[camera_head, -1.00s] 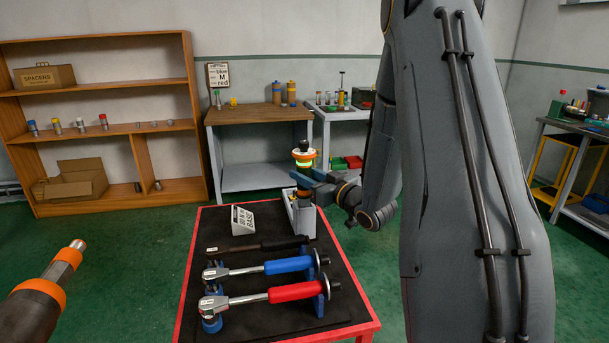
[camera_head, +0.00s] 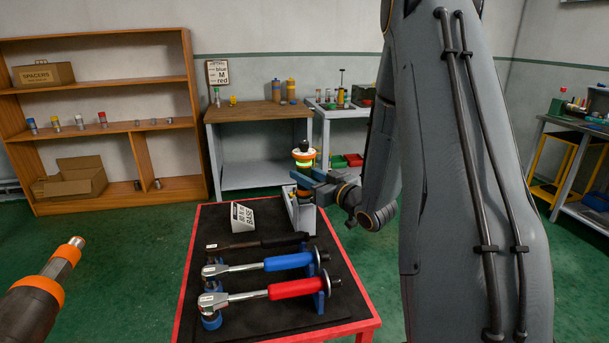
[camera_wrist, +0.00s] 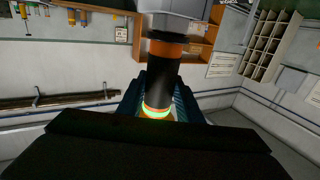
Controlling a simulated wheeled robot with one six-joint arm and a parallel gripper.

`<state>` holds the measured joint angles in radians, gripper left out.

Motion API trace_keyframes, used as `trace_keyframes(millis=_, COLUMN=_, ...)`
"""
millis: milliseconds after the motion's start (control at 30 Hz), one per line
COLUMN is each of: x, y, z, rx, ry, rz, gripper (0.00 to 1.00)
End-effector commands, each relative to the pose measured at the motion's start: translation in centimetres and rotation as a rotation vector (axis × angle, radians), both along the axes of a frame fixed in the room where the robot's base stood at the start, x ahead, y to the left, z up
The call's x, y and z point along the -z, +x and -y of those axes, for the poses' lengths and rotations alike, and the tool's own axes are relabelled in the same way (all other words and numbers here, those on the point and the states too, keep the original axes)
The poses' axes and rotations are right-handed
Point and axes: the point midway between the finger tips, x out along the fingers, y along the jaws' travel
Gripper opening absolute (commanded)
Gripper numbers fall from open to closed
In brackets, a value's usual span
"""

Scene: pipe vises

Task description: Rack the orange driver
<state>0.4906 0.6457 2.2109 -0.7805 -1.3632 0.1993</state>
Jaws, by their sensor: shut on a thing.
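The orange driver (camera_head: 304,154) stands upright at the far end of the red-edged table, with a dark top, orange bands and a glowing green ring. My gripper (camera_head: 305,180) reaches in from the right and is shut on it below the ring. In the wrist view the driver's black body and orange band (camera_wrist: 160,60) fill the middle, with the green ring (camera_wrist: 156,112) between the jaws. A grey rack (camera_head: 303,215) stands directly below the gripper. The driver's lower end is mostly hidden, so I cannot tell whether it is seated in the rack.
A black-handled wrench (camera_head: 260,243), a blue-handled one (camera_head: 285,262) and a red-handled one (camera_head: 290,290) lie nearer. A dark cylinder with orange bands (camera_head: 45,290) juts in at lower left. Shelves (camera_head: 110,125) stand behind.

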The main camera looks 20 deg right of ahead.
Motion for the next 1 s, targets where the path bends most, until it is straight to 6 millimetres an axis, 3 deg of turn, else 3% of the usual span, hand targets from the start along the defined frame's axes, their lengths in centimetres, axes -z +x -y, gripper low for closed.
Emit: trace_keyframes(millis=1000, x=1.0, y=0.0, z=0.0, rx=0.000, ry=-0.001, rz=0.004, gripper=0.00)
